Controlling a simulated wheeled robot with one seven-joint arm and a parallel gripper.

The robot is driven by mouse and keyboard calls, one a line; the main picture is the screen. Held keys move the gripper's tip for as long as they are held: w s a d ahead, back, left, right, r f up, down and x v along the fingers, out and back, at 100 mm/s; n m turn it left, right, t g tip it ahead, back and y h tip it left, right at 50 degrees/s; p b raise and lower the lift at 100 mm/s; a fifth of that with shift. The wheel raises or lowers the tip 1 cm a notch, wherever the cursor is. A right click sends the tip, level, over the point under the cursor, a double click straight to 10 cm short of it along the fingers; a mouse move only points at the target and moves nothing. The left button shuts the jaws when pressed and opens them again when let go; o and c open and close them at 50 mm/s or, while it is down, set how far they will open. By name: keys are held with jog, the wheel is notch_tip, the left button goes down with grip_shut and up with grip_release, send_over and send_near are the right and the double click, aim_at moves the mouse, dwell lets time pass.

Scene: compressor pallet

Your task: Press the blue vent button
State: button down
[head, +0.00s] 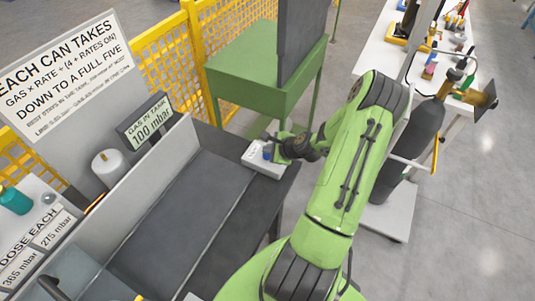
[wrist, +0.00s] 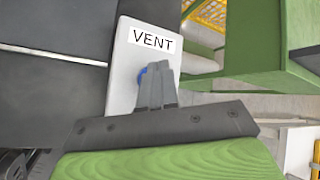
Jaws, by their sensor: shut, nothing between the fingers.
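The blue vent button (wrist: 142,76) shows as a small blue edge at the left of my fingertips in the wrist view, mostly hidden behind them. It sits on a white box (wrist: 124,68) labelled VENT. My gripper (wrist: 158,74) is shut and empty, with its fingertips over the button. I cannot tell whether they touch it. In the head view the white box (head: 256,164) stands at the right end of the dark bench, and the blue button (head: 267,153) shows beside my gripper (head: 274,150).
A grey display (head: 148,123) reads "GAS IN TANK 100 mbar". A green stand (head: 262,70) rises just behind the vent box. A dark gas cylinder (head: 424,128) and a white table (head: 385,50) stand to the right. The dark bench top (head: 180,215) is clear.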

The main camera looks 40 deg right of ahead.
jog(key=shift+f+b, duration=0.45)
jog(key=shift+f, duration=0.2)
dwell(0.3)
jog(key=shift+r, duration=0.1)
jog(key=shift+r+p, duration=0.9)
jog(key=shift+r, duration=0.1)
notch_tip(320, 180, up, 5)
jog(key=p, duration=0.4)
jog(key=shift+r, duration=0.1)
dwell(0.8)
